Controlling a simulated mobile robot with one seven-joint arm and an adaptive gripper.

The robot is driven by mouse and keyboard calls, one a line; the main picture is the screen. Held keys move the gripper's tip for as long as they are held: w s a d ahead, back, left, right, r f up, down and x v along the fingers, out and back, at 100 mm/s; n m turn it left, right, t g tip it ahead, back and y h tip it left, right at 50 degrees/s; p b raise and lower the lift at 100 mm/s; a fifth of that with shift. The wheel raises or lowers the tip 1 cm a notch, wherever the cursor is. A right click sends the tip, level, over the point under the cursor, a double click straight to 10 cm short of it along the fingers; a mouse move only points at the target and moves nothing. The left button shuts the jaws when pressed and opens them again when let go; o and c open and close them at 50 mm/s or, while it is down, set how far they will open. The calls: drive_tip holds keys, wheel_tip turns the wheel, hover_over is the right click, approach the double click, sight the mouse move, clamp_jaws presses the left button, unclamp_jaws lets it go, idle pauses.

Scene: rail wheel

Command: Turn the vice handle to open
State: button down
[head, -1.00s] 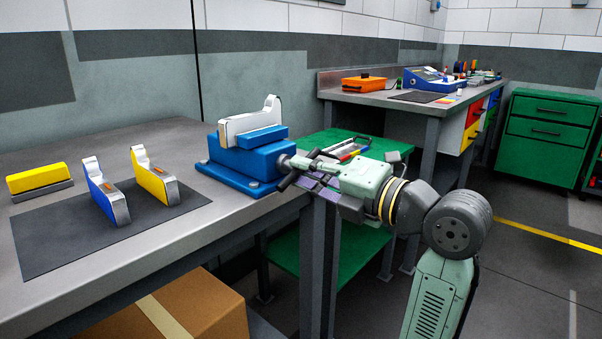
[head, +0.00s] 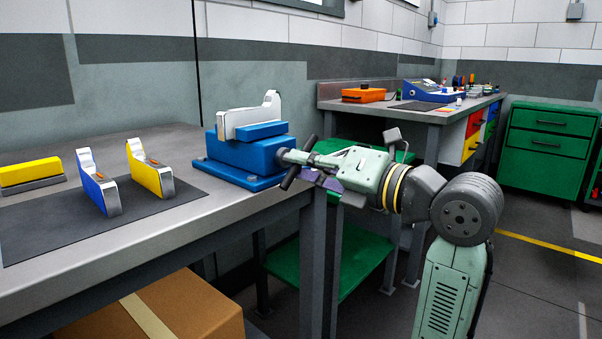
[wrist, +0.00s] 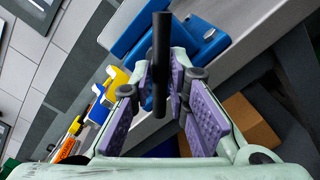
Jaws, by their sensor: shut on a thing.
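The blue vice (head: 243,158) sits at the right edge of the near bench, with a white metal part (head: 248,119) upright in its jaws. Its dark bar handle (head: 290,177) is on the right side of the vice and stands tilted in the head view. My gripper (head: 308,163) reaches it from the right and is shut on the handle. In the wrist view the black handle bar (wrist: 161,55) runs upright between the purple-padded fingers of my gripper (wrist: 162,85). The exact contact is partly hidden by the bar.
A yellow block (head: 30,173), a blue part (head: 97,185) and a yellow part (head: 150,172) are on the near bench, around a dark mat (head: 60,235). A green shelf unit (head: 285,262) stands close beyond the bench, behind my arm. A cardboard box (head: 190,310) is underneath the bench.

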drive_tip(key=shift+f+n, duration=0.1)
drive_tip(key=shift+n, duration=0.2)
drive_tip(key=shift+f+b, duration=0.1)
drive_tip(key=shift+b, duration=0.3)
drive_tip(key=shift+n+b, duration=1.7)
drive_tip(key=shift+n, duration=0.6)
drive_tip(key=c, duration=1.5)
unclamp_jaws()
drive_tip(key=shift+d, duration=0.1)
